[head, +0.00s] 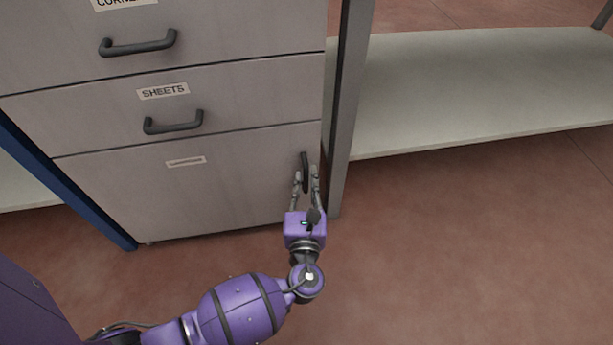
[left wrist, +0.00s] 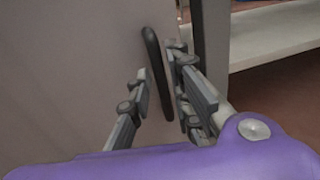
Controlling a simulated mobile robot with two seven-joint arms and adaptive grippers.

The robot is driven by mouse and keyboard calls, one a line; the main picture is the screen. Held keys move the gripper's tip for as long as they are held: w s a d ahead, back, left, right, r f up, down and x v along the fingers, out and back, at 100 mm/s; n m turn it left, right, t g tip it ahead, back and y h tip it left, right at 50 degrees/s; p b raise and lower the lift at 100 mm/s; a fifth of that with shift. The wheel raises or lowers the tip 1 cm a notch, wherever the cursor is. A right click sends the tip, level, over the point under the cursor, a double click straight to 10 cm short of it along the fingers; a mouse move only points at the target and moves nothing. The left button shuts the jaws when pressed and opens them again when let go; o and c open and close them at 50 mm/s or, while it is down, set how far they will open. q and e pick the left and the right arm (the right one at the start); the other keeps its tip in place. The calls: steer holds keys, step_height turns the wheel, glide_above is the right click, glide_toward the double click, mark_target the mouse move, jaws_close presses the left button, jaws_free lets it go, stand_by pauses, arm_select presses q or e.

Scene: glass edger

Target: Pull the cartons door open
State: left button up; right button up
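The cartons door (head: 190,200) is the lowest front of the grey cabinet and looks closed. Its small label (head: 186,162) is too blurred to read. Its dark vertical handle (head: 305,168) is near the door's right edge. My left gripper (head: 306,180) is at the handle with its fingers apart, one on each side of it. In the left wrist view the handle (left wrist: 157,75) stands between the two open fingers (left wrist: 160,95), and I see a gap on the left side. Whether the right finger touches the handle is unclear. My right gripper is out of view.
Above the door are a SHEETS drawer (head: 190,105) and another drawer (head: 210,40), both with horizontal handles. A grey post (head: 347,100) stands just right of the handle. A pale low shelf (head: 480,90) extends to the right. The reddish floor (head: 450,250) in front is clear.

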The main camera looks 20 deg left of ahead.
arm_select(q)
steer(key=shift+x, duration=1.1)
steer(key=shift+c, duration=0.4)
jaws_close()
